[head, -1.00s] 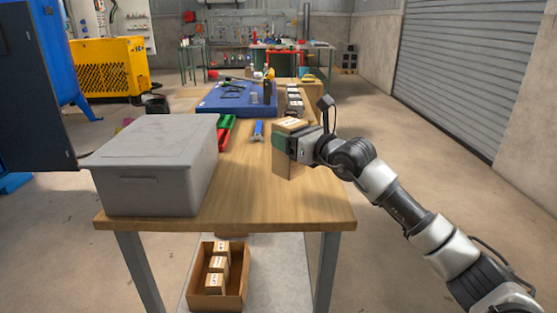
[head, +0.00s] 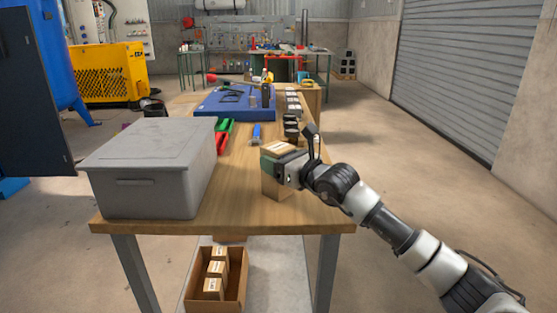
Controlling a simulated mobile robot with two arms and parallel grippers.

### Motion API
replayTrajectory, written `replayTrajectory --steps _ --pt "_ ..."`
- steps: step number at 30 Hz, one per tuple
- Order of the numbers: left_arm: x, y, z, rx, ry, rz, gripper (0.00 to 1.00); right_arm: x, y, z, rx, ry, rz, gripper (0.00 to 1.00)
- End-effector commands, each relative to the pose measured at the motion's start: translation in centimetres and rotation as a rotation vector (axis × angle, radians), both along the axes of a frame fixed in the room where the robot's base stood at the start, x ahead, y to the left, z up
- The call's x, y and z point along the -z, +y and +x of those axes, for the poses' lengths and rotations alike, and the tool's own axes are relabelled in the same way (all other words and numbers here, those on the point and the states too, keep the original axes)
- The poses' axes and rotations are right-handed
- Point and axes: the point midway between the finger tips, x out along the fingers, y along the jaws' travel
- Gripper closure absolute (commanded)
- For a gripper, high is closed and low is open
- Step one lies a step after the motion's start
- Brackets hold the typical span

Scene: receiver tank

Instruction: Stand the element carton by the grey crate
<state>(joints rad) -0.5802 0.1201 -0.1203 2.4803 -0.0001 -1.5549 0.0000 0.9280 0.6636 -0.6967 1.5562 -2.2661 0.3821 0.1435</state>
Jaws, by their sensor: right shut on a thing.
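The element carton (head: 273,187) is a tan cardboard box with a pale label on top. My right gripper (head: 272,166) is shut on its upper part, and the carton is upright. It appears at or just above the wooden table top; I cannot tell whether its base touches. The grey crate (head: 150,190), lidded, stands on the left part of the table, with a strip of bare wood between it and the carton. My left gripper is not in view.
The wooden table (head: 232,210) is bare between crate and carton. Green and red trays (head: 223,134) and a blue-handled tool (head: 256,133) lie behind. An open box (head: 231,292) of small cartons sits below.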

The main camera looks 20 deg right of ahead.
Motion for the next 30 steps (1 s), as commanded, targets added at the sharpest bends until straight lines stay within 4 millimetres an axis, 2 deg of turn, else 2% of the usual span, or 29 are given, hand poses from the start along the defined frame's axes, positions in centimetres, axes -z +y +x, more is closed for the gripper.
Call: replayTrajectory --steps 1,6,17,20,30 --pt "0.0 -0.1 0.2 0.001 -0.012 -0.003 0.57 0.1 0.0 0.0 0.0 0.0 0.001 0.35" --pt "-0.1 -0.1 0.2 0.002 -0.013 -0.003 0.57 0.0 0.0 0.0 0.0 0.0 0.0 0.11" --pt "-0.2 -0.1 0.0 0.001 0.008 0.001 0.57 -0.3 0.0 0.0 0.0 0.0 0.0 0.11" --pt "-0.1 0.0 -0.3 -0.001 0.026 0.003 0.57 -0.1 -0.7 -1.2 0.0 0.003 0.001 0.11" --pt "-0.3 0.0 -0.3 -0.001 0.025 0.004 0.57 0.0 -4.3 -7.6 0.001 0.002 -0.002 0.11"
